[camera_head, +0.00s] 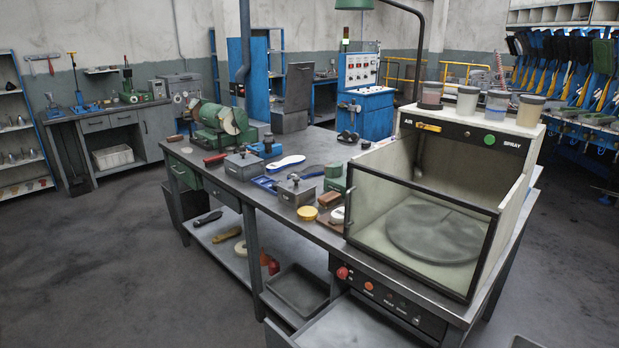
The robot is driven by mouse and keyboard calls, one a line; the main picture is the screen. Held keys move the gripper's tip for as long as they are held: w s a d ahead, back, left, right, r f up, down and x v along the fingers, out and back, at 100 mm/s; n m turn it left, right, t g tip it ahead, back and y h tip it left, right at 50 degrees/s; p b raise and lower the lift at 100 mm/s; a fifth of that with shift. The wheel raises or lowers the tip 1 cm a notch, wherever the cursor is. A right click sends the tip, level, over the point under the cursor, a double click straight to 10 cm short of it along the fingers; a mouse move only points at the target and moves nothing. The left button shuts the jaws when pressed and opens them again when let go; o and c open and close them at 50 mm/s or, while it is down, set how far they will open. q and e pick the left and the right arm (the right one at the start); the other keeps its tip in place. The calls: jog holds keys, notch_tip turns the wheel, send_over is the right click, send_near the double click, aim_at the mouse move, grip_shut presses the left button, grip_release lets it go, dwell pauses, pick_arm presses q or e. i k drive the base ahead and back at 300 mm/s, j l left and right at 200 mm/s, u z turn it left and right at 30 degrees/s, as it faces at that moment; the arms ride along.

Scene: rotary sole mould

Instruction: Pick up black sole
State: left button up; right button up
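No piece is clear enough to name surely as the black sole. A dark, elongated, sole-like piece (207,218) lies at the left end of the lower shelf under the workbench. Another dark, flat piece (307,172) lies on the bench top, to the right of a white and blue sole (286,163). Both are small in the picture and I cannot tell which is the sole. Neither of my grippers is in view.
The workbench (215,181) carries a green grinder (212,120), metal boxes and a yellow lid (307,213). A spray cabinet (430,225) with a round turntable fills its right end. Its lower shelf (228,248) holds several items. The left floor is open.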

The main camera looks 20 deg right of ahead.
aim_at(315, 169)
jog(key=i+u, duration=0.2)
jog(key=i+l+u, duration=0.1)
jog(key=i+u, duration=0.35)
jog(key=i, duration=0.85)
jog(key=i+z, duration=0.45)
jog(key=i+j+z, duration=0.2)
jog(key=i+z, duration=0.25)
jog(key=i, duration=0.2)
